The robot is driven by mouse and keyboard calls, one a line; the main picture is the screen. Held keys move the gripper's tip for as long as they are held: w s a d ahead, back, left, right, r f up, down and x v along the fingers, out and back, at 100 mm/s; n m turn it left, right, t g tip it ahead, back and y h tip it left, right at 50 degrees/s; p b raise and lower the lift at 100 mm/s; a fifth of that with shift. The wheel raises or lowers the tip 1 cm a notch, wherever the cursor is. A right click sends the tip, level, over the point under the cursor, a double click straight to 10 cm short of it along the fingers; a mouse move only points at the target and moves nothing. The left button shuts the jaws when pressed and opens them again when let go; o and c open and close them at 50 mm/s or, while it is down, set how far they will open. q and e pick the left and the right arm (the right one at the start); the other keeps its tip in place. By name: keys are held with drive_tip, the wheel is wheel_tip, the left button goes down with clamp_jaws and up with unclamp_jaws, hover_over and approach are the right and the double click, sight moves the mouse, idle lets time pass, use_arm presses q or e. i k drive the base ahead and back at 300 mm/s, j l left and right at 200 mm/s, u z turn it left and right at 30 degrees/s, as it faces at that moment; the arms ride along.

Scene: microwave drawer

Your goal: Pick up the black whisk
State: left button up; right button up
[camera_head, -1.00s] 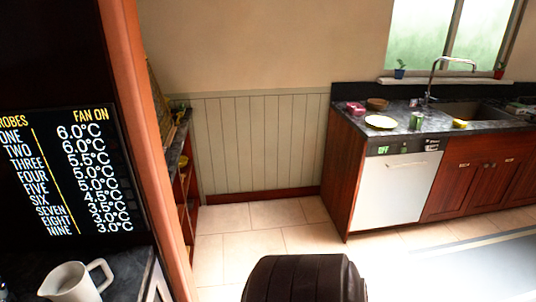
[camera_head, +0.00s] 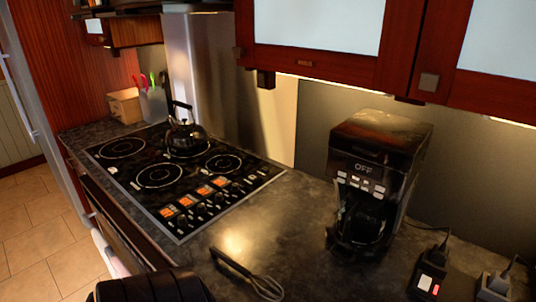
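A black whisk (camera_head: 246,273) lies on the dark stone counter in front of the coffee maker, in the lower middle of the head view. Its black handle points up and left, and its wire loops point down and right. The whisk lies apart from the other things on the counter. Neither of my grippers shows in the view.
A black coffee maker (camera_head: 372,185) stands behind the whisk. A stove top (camera_head: 180,172) with a dark kettle (camera_head: 187,137) is to the left. Plugs with cords (camera_head: 432,268) lie at the lower right. Red-brown cabinets (camera_head: 400,45) hang above the counter.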

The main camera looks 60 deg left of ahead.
sight(216, 252)
drive_tip(key=u, duration=1.9)
drive_tip(key=i+l+z, duration=0.1)
drive_tip(key=z, duration=1.2)
drive_tip(key=k+j+u, duration=0.1)
drive_tip(key=j+u, duration=0.2)
drive_tip(key=u, duration=0.2)
drive_tip(key=j+u, duration=0.45)
drive_tip(key=k+l, duration=0.05)
drive_tip(key=l, duration=0.05)
